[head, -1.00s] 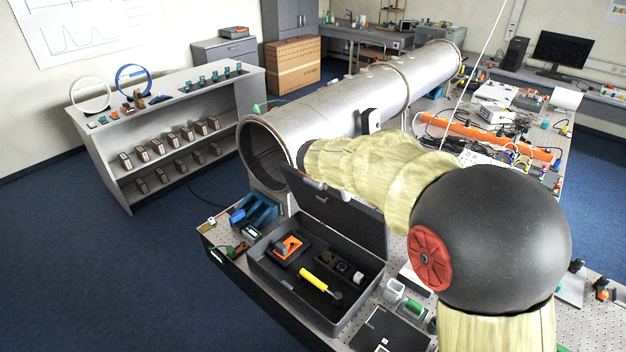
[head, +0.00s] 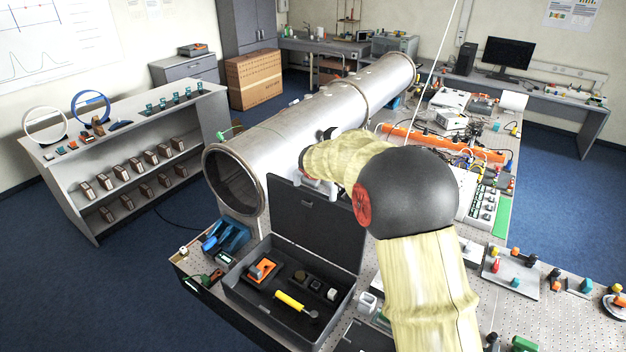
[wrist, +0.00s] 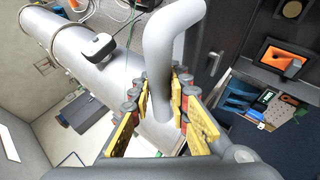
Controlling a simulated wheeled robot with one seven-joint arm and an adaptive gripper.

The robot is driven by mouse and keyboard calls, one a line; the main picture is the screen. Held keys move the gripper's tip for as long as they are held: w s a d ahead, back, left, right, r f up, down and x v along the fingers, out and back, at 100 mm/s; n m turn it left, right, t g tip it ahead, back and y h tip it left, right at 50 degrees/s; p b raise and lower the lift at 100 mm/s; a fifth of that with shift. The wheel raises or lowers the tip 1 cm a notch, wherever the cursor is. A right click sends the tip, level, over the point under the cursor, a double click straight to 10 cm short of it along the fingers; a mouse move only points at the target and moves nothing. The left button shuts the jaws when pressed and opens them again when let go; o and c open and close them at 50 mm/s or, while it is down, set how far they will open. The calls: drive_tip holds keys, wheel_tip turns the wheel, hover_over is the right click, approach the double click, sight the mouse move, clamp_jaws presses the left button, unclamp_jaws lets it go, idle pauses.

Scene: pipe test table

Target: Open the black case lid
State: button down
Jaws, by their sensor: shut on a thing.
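The black case (head: 290,325) sits on the near part of the table with its inside showing. Its lid (head: 315,228) stands raised, close to upright, along the case's far side. My gripper (head: 327,189) is at the lid's top edge, partly hidden by my own arm. In the wrist view my gripper (wrist: 162,98) has its yellow-padded fingers on both sides of a grey bent bar handle (wrist: 172,50) and is shut on it. The dark lid (wrist: 208,55) lies right of the handle there. Where the handle joins the lid is unclear.
The case holds an orange device (head: 263,270) and a yellow-handled tool (head: 290,301). A large metal pipe (head: 290,130) lies close behind the lid. A blue holder (head: 228,238) stands left of the case. Small parts (head: 515,270) cover the table at right.

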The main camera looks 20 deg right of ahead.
drive_tip(key=shift+w+r, duration=0.1)
drive_tip(key=shift+r, duration=0.15)
drive_tip(key=c, duration=2)
unclamp_jaws()
drive_tip(key=o, duration=0.3)
drive_tip(key=shift+f, duration=0.1)
drive_tip(key=shift+o, duration=0.2)
drive_tip(key=v, duration=1.2)
drive_tip(key=shift+f, duration=0.1)
